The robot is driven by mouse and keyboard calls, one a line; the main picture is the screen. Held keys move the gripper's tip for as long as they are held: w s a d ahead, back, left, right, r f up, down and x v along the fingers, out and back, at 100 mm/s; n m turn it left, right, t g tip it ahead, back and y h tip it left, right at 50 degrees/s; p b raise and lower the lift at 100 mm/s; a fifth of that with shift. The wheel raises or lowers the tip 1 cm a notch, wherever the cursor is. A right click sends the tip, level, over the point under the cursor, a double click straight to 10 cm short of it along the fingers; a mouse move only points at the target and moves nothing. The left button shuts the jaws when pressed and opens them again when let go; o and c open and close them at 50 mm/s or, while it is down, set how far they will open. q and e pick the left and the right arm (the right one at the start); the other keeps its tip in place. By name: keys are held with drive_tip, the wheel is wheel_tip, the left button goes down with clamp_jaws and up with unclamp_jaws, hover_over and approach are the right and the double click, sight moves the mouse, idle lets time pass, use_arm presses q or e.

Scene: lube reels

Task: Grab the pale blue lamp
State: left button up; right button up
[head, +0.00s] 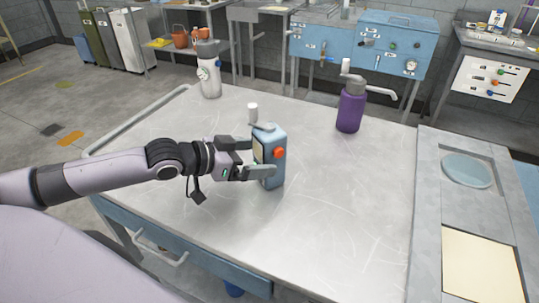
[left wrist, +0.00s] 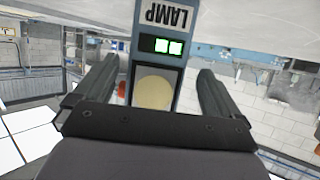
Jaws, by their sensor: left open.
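The pale blue lamp (head: 270,168) stands upright on the metal table (head: 330,215), with an orange-red knob on its side and a white piece on top. My left gripper (head: 247,157) is open at the lamp, with its fingers on either side of the body. In the left wrist view the lamp (left wrist: 150,62) appears upside down, with the word LAMP, two lit green squares and a round cream lens. It sits between the two open fingers (left wrist: 155,92). I cannot tell whether either finger touches it. My right gripper is not in view.
A white bottle (head: 209,76) stands at the table's back left. A purple bottle (head: 350,108) with a grey spout stands at the back right. A grey panel (head: 427,200) with a round blue recess and a cream square lies along the right. The table's front and middle are clear.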

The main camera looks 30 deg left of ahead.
sight(258, 157)
use_arm(q)
drive_tip(key=shift+x, duration=2.1)
drive_tip(key=shift+s+d, duration=0.1)
drive_tip(key=shift+d, duration=0.05)
drive_tip(key=c, duration=1.4)
drive_tip(key=shift+o, duration=0.2)
drive_tip(key=shift+r, duration=0.15)
